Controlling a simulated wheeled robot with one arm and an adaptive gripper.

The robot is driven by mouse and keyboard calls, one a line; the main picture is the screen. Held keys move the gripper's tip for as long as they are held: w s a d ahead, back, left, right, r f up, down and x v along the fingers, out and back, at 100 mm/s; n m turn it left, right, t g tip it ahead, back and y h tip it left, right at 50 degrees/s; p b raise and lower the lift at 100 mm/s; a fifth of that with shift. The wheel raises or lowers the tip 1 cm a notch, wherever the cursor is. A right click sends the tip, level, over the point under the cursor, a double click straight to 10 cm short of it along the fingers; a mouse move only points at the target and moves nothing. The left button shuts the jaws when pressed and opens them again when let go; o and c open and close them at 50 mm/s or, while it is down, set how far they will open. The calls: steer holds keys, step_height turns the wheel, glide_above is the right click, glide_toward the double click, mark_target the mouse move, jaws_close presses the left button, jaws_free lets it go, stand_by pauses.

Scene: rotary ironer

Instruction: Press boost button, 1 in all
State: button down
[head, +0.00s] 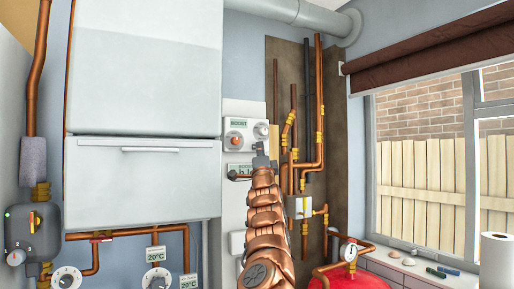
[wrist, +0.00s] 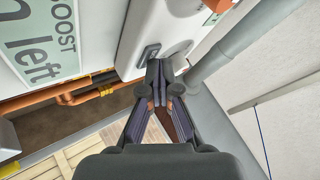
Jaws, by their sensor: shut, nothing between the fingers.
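A white control panel (head: 228,160) stands on the wall right of the big white cabinet. A small dark button (wrist: 150,53) sits on the white housing in the wrist view. My gripper (wrist: 160,66) is shut and empty, its fingertips just beside that button; I cannot tell whether they touch. In the head view my gripper (head: 261,150) is in front of the panel's right part.
A red-orange knob (head: 235,140) and a grey knob (head: 261,130) are on the panel, close to my gripper. Copper pipes (head: 319,110) run just to the right. A red vessel with a gauge (head: 348,252) stands lower right, near the window.

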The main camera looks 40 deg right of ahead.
steer(key=shift+f, duration=0.1)
stand_by(0.6)
steer(key=shift+s+b, duration=0.15)
steer(key=shift+b, duration=0.3)
steer(key=shift+s+a+b, duration=0.25)
steer(key=shift+s+b, duration=0.25)
steer(key=shift+b, duration=0.35)
steer(key=s+b, duration=0.1)
steer(key=b, duration=0.1)
steer(key=s+a+b, duration=0.1)
steer(key=s+b, duration=0.2)
steer(key=b, duration=0.1)
steer(key=shift+s+a, duration=0.25)
steer(key=shift+s, duration=0.15)
